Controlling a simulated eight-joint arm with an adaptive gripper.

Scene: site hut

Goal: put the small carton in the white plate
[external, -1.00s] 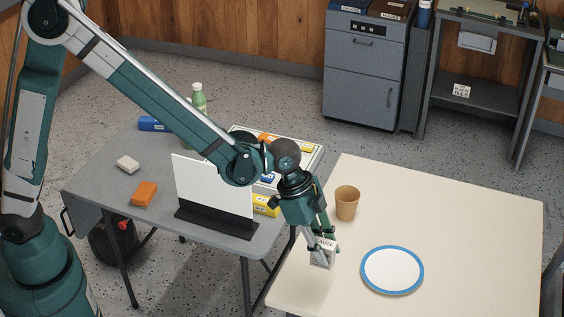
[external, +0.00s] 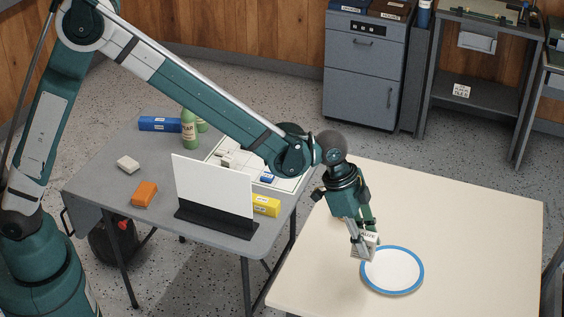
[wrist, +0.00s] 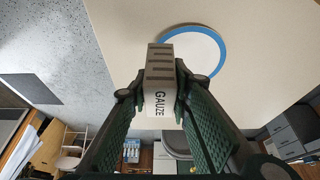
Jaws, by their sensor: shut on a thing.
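The small carton (external: 364,246), white with grey and marked GAUZE, is held in my gripper (external: 362,238). In the wrist view the carton (wrist: 160,85) sits between both fingers of my gripper (wrist: 158,98), which are shut on its sides. The white plate (external: 392,270) with a blue rim lies on the cream table, and it also shows in the wrist view (wrist: 199,42). The carton is at the plate's upper left edge in the external view. I cannot tell its exact height above the table or plate.
The cream table (external: 470,230) is clear right of the plate. The grey table (external: 105,185) at left holds a white upright board (external: 212,185), an orange box (external: 144,194), a yellow box (external: 266,205), a blue box (external: 158,124) and a green bottle (external: 189,130). The brown cup is hidden behind my arm.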

